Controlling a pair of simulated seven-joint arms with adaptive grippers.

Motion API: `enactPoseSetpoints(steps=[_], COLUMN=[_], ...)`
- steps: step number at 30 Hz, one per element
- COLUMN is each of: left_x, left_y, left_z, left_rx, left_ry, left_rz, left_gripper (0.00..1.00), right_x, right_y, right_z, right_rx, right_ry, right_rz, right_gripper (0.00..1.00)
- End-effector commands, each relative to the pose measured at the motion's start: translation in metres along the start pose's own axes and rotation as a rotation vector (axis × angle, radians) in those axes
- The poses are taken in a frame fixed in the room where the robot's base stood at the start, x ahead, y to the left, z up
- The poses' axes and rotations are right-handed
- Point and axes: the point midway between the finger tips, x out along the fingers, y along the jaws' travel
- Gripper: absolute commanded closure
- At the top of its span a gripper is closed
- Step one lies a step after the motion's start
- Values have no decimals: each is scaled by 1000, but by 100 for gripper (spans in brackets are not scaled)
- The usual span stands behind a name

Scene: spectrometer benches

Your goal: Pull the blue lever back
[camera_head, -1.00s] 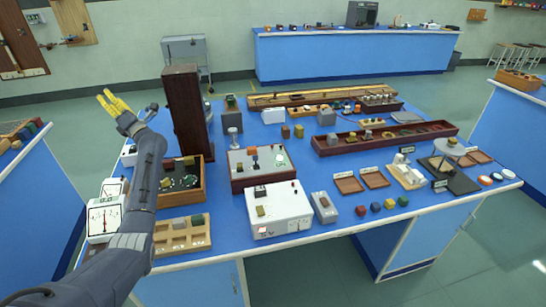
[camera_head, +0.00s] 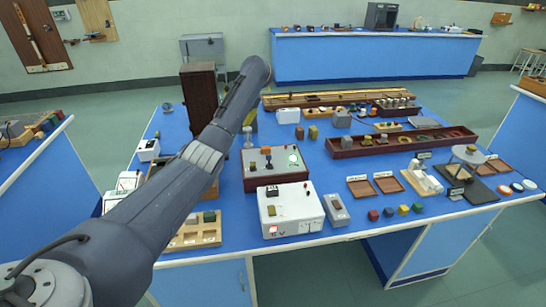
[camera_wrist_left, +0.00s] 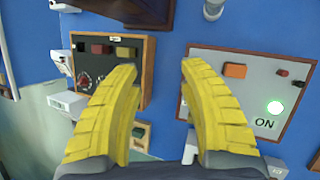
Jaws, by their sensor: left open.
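My left gripper shows only as a sliver of yellow (camera_head: 252,119) behind my raised left arm in the head view. In the left wrist view its two yellow fingers (camera_wrist_left: 159,70) are spread wide with nothing between the tips but blue tabletop. A wood-sided box with a pale panel (camera_head: 275,162) stands beside the gripper. In the left wrist view this panel (camera_wrist_left: 240,95) is to the right of the fingers, with an orange block (camera_wrist_left: 235,70), a dark knob and a lit green lamp marked ON. I cannot make out a blue lever. My right gripper is not in view.
A dark panel with coloured blocks (camera_wrist_left: 88,68) lies left of the fingers in the wrist view. A tall brown cabinet (camera_head: 197,92) stands behind my arm. A white instrument box (camera_head: 290,212) is at the front edge. A long dark-red tray (camera_head: 400,146) lies to the right.

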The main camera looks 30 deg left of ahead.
Motion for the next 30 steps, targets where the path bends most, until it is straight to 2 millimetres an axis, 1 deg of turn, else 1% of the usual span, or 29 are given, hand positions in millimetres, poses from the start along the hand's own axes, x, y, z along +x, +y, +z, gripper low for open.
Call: enactPoseSetpoints(steps=[1, 3, 6, 9, 12, 14, 16, 20, 22, 30], left_x=[-15, -33, -57, -75, -86, -89, -88, -76, -66, -58], left_y=[-13, -29, -46, -56, -62, -64, -66, -71, -74, -79], left_z=[-8, -21, -37, -47, -54, -57, -60, -66, -70, -72], left_rx=[20, 51, 86, 111, 126, 131, 135, 136, 136, 135], left_ry=[65, 154, 255, 324, 365, 379, 386, 388, 389, 376], left_rz=[-53, -123, -204, -260, -293, -305, -310, -311, -311, -319], left_gripper=[58, 58, 58, 58, 58, 58, 58, 58, 58, 58], right_x=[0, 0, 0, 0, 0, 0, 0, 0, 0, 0], right_y=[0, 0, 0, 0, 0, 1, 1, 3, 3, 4], right_z=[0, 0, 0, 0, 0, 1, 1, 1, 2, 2], right_rx=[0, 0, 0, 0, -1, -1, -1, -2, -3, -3], right_ry=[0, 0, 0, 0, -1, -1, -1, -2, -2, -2], right_rz=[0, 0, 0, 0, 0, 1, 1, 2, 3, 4], right_gripper=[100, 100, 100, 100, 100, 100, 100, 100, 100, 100])
